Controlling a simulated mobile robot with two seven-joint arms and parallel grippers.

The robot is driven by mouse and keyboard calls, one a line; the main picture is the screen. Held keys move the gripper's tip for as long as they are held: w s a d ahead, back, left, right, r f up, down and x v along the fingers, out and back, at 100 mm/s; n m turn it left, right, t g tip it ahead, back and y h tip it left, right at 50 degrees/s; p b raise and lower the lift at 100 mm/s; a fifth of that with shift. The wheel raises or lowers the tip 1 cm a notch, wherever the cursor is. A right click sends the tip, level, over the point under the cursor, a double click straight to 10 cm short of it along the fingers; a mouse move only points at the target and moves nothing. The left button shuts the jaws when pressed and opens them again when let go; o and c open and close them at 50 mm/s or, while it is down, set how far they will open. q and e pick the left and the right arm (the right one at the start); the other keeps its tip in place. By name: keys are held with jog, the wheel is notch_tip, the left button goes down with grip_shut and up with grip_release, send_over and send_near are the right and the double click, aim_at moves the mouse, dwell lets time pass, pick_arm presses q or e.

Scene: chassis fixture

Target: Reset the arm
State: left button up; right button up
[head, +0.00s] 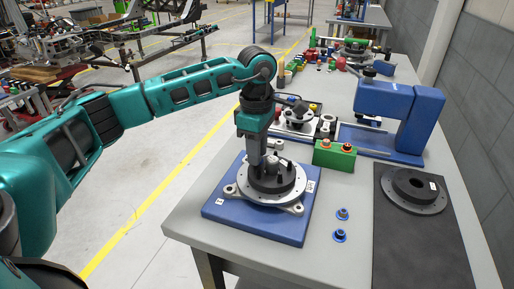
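My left arm reaches in from the left, and its gripper (264,166) points down over a round dark fixture part. The fingertips are at the raised middle of this part, close to a small grey knob. I cannot tell whether the fingers are open or shut, or whether they touch it. The part sits on a silver flange (240,187) with feet, on a blue base plate (260,226) at the near left of the table. My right gripper is not in view.
The grey table (345,190) also holds two small blue-rimmed pieces (340,236), a green block (334,156), a blue C-shaped stand (422,115) and a dark ring part (414,188) on a black mat (410,247). A grey wall runs along the right.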

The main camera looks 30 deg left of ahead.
pick_arm(q)
jog(key=n, duration=0.3)
jog(key=shift+p, duration=0.3)
grip_shut()
jog(key=shift+m+b, duration=0.35)
jog(key=shift+m, duration=1.25)
jog(key=shift+f, duration=0.1)
